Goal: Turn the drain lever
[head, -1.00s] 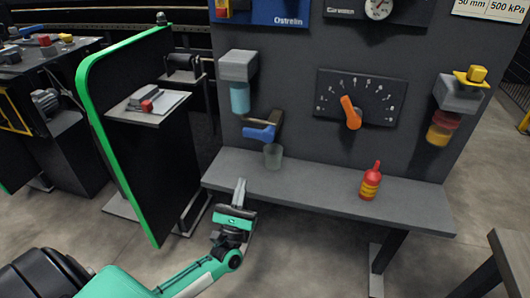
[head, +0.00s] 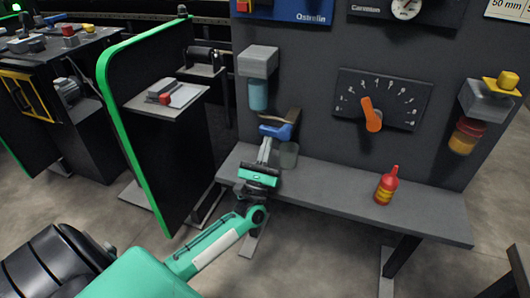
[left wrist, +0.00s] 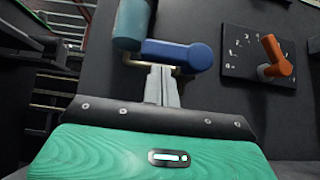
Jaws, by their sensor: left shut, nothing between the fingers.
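The blue drain lever (head: 275,131) sticks out from the dark panel under a grey block with a teal cylinder (head: 258,96). In the left wrist view the blue lever (left wrist: 182,55) lies across the tips of my fingers. My left gripper (head: 265,148) is shut and empty, its fingertips just below the lever. In the left wrist view the shut fingers (left wrist: 160,80) point up at the lever; I cannot tell whether they touch it. A clear cup (head: 288,154) stands on the shelf just right of the fingers. My right gripper is not in view.
The grey shelf (head: 420,220) runs along the panel. A red and yellow bottle (head: 386,186) stands on it. An orange pointer (head: 371,115) sits on a dial at right. A green-edged partition (head: 128,150) stands left of my left arm.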

